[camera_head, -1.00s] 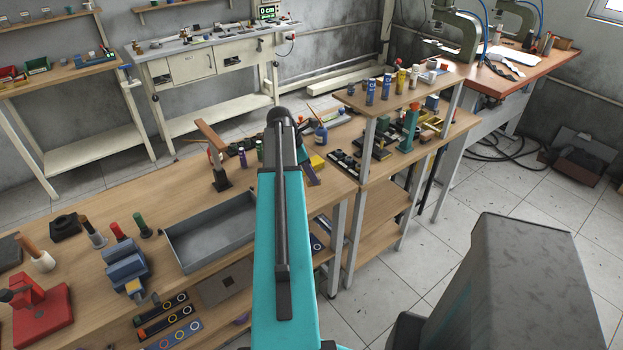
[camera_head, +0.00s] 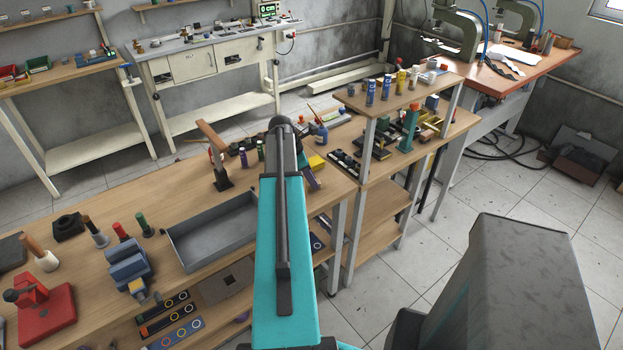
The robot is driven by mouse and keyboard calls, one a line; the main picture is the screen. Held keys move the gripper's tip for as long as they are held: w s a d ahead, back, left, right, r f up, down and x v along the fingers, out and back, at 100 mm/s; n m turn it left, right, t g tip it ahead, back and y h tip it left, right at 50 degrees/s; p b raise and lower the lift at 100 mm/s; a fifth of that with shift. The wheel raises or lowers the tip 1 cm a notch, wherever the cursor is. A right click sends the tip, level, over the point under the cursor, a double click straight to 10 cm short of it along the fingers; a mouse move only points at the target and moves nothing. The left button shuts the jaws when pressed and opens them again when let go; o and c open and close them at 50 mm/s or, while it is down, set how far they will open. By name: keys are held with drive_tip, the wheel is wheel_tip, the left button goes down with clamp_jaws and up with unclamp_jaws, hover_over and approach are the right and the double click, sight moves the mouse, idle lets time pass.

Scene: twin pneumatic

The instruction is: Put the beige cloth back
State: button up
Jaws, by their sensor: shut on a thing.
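I cannot make out the beige cloth in this view. My teal arm rises through the middle of the view, over the near workbench (camera_head: 100,192). Its dark joint is at the top, and the arm hides part of the bench behind it. My gripper does not show, so I cannot see its jaws or anything in them.
On the near bench stand an empty grey metal tray (camera_head: 215,238), a blue vise (camera_head: 128,266) and a red tool stand (camera_head: 45,312). Bottles and tools crowd the bench beyond the arm. A raised shelf (camera_head: 400,112) stands right of it. Open tiled floor lies further right.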

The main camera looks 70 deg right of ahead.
drive_tip(key=shift+f, duration=0.3)
drive_tip(key=shift+f, duration=0.1)
drive_tip(key=o, duration=0.9)
drive_tip(key=shift+r, duration=0.2)
drive_tip(key=shift+b+v, duration=1.2)
drive_tip(key=shift+v, duration=4.75)
